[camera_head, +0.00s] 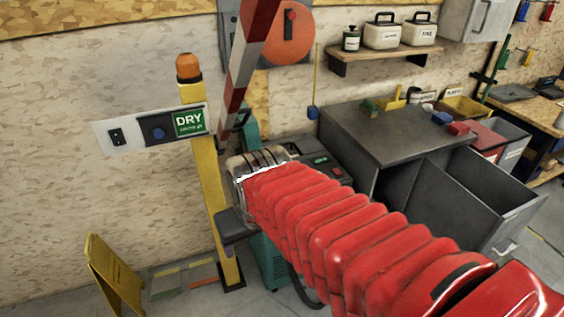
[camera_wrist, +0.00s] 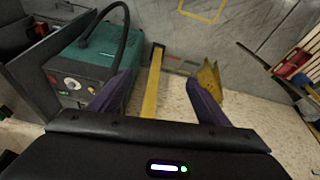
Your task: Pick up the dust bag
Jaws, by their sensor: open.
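I cannot pick out a dust bag in either view. My gripper (camera_wrist: 160,78) is open in the wrist view, its two dark purple fingers spread apart with nothing visible between them but the yellow post and pale floor or wall beyond. A teal and grey machine (camera_wrist: 78,65) with a black hose, a gauge and a red knob is at the left of the wrist view, beyond the left finger. In the head view my red ribbed arm reaches to the middle and hides part of the teal machine (camera_head: 270,262).
A yellow post (camera_head: 212,190) with an orange lamp and a green DRY sign (camera_head: 188,122) stands left of my arm. A yellow folding stand (camera_head: 113,272) is on the floor at the lower left. A grey bench (camera_head: 395,130) with an open compartment is at the right.

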